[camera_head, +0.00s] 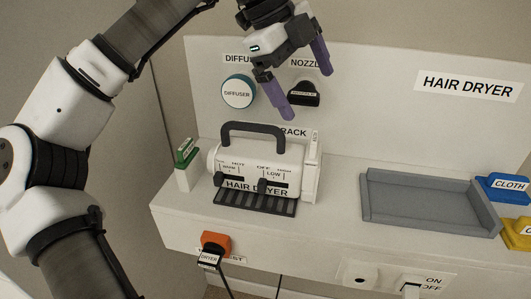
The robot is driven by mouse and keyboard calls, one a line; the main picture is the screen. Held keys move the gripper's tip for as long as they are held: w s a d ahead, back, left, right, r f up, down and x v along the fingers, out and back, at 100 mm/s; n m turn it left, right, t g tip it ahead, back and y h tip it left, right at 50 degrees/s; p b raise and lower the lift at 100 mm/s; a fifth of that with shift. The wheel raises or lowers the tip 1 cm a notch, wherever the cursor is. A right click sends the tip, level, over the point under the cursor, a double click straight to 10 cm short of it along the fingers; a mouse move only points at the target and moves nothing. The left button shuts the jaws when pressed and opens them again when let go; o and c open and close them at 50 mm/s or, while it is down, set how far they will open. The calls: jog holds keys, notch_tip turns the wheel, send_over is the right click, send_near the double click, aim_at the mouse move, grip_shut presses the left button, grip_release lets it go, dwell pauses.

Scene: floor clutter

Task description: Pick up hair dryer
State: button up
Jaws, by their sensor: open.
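The hair dryer (261,174) is a white horizontal body with a dark arched handle (253,129) on top and a "HAIR DRYER" label on its front. It sits on a black slatted rack (255,203) on the white shelf. My gripper (306,93) is in the air above and slightly right of the dryer, in front of the back panel. Its two purple fingers are spread apart with nothing between them. The gripper is apart from the handle.
A diffuser (238,92) and nozzle (304,96) are on the back panel. A green-topped block (186,153) stands left of the dryer. A grey tray (420,204) lies empty at right, beside a blue cloth block (505,188). An orange plug block (216,243) is on the front face.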

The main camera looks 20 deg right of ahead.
jog(key=w+a+n+y, duration=0.1)
jog(key=n, duration=0.1)
jog(key=w+a+n+t+y, duration=0.1)
jog(key=w+a+n+y, duration=0.1)
jog(key=w+a+n+t+y, duration=0.1)
jog(key=w+a+y, duration=0.1)
jog(key=shift+a+f+n, duration=0.1)
jog(key=shift+f+n, duration=0.3)
send_over(266, 150)
jog(key=f, duration=0.5)
jog(key=a+f, duration=0.1)
jog(key=f, duration=0.1)
jog(key=shift+f, duration=0.4)
jog(key=f, duration=0.2)
jog(key=d+f, duration=0.1)
jog(key=f, duration=0.1)
jog(key=shift+f+p, duration=0.3)
jog(key=shift+p, duration=0.1)
jog(key=shift+f, duration=0.6)
jog(key=c, duration=1.8)
